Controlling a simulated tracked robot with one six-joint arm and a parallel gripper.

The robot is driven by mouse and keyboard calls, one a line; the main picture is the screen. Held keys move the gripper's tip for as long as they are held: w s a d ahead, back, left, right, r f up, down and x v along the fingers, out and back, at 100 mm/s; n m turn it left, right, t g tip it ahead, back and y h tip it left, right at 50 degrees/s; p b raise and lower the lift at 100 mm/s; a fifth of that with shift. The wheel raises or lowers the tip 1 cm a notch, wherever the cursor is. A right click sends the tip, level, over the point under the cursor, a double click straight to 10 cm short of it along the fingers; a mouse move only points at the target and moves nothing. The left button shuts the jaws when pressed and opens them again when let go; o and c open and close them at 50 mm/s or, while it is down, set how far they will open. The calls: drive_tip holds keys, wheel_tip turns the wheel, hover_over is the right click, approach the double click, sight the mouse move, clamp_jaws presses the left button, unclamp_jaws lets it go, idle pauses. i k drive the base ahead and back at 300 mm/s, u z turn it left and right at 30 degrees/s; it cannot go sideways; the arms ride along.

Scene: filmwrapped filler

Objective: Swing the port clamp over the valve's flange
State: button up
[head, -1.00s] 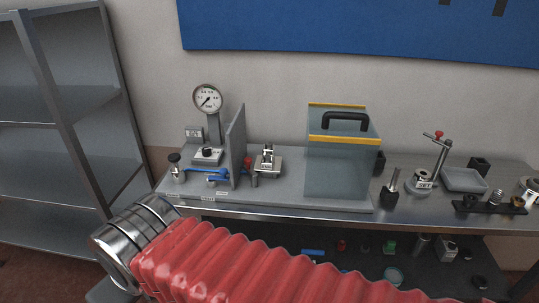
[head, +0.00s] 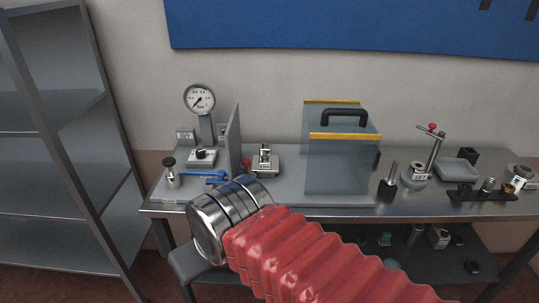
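On the left of the bench, a small fitting with a black knob (head: 170,172) stands in front of the gauge stand. A blue lever (head: 204,176) lies level to its right, reaching toward the grey upright panel (head: 234,140). A small red part (head: 246,163) shows just right of that panel. The valve's flange and the port clamp are too small or too covered for me to tell apart here. My arm, with red bellows and metal rings, covers the bench's front edge below the panel.
A pressure gauge (head: 199,98) stands behind the lever. A small metal device (head: 265,160) sits right of the panel. A clear box with a black handle (head: 344,118) stands mid-bench. Fixtures and a grey tray (head: 457,169) fill the right. A shelf rack (head: 45,140) stands left.

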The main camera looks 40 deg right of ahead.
sight(245, 162)
drive_tip(key=z, duration=0.25)
drive_tip(key=i, duration=1)
drive_tip(key=z, duration=0.05)
